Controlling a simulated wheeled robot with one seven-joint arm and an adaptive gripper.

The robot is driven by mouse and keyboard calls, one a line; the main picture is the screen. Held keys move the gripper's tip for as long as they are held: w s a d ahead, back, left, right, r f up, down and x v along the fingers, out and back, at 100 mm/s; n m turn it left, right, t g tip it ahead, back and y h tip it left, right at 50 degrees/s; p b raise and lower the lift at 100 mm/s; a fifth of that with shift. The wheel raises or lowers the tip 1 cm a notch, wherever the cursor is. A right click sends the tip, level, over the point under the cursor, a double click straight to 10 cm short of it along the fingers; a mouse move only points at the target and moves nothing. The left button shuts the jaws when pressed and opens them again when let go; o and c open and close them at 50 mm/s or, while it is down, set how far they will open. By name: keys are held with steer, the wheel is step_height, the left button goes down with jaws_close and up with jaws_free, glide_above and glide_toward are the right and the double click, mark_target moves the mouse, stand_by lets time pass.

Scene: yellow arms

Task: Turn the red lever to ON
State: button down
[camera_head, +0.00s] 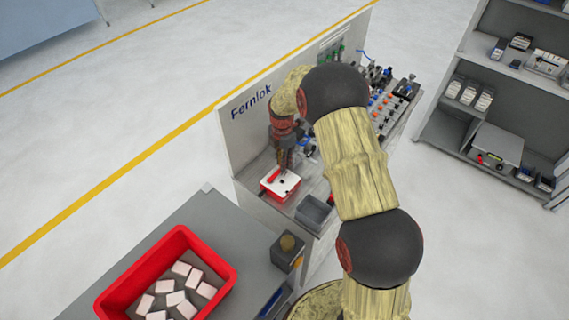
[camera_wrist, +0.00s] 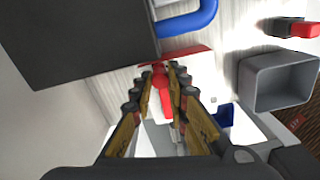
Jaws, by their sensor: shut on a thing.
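A red lever (camera_wrist: 164,92) shows between my gripper's fingers in the wrist view, with a red crosspiece (camera_wrist: 182,59) beyond it. My gripper (camera_wrist: 162,82) is shut on this lever. In the head view my gripper (camera_head: 284,168) points down at a red box with a white top (camera_head: 291,184) on the bench. A small red part (camera_head: 273,176) shows at that box's left side. The fingers hide part of the lever. I cannot read any ON marking or tell the lever's exact setting.
A grey bin (camera_head: 315,212) stands right of the red and white box; it also shows in the wrist view (camera_wrist: 246,83). Another red handle (camera_wrist: 296,28) and a blue curved pipe (camera_wrist: 190,24) are close by. The upright Fernlok panel (camera_head: 240,130) stands behind. A red crate (camera_head: 108,302) holds several pale blocks.

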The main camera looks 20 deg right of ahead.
steer(key=shift+w+a+n, duration=0.1)
steer(key=shift+w+n, duration=0.1)
steer(key=shift+n, duration=0.1)
stand_by(0.4)
steer(key=c, duration=1.7)
jaws_free()
steer(key=shift+r, duration=0.1)
step_height(320, 180, up, 12)
steer(key=shift+f, duration=0.1)
